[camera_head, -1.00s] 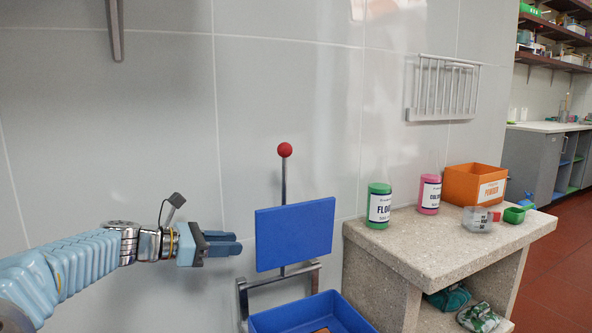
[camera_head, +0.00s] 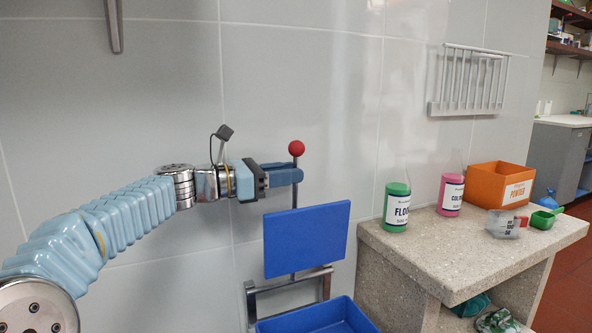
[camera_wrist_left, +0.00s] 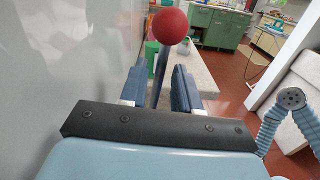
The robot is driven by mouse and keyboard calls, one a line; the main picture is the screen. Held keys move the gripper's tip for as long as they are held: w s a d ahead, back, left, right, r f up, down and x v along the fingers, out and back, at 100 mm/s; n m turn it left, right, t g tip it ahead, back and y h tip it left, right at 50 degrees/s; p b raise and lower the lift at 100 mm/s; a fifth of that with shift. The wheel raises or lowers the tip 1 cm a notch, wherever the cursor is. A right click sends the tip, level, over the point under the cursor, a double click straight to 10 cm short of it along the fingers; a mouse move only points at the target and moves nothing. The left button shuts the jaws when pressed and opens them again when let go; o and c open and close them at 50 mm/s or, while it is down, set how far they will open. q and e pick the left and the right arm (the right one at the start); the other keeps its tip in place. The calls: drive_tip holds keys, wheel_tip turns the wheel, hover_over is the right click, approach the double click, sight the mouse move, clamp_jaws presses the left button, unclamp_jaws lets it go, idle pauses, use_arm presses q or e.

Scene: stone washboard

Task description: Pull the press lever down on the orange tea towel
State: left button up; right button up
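The press lever is a thin metal rod with a red ball (camera_head: 297,148) on top, standing upright behind a blue press plate (camera_head: 306,240). A blue tray (camera_head: 345,305) sits below the plate; no orange towel shows in it now. My left gripper (camera_head: 298,175) is at the rod just below the ball. In the left wrist view the gripper (camera_wrist_left: 160,90) is open, with the rod (camera_wrist_left: 160,75) between its two fingers and a gap on each side. The ball (camera_wrist_left: 170,26) rises above the fingers. My right gripper is out of view.
A grey tiled wall (camera_head: 130,90) stands close behind the press. On the right, a stone bench (camera_head: 440,255) carries a green jar (camera_head: 396,207), a pink jar (camera_head: 450,194) and an orange box (camera_head: 500,184). A metal rack (camera_head: 470,82) hangs on the wall.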

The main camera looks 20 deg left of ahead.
use_arm(q)
drive_tip(key=shift+x, duration=1.15)
clamp_jaws()
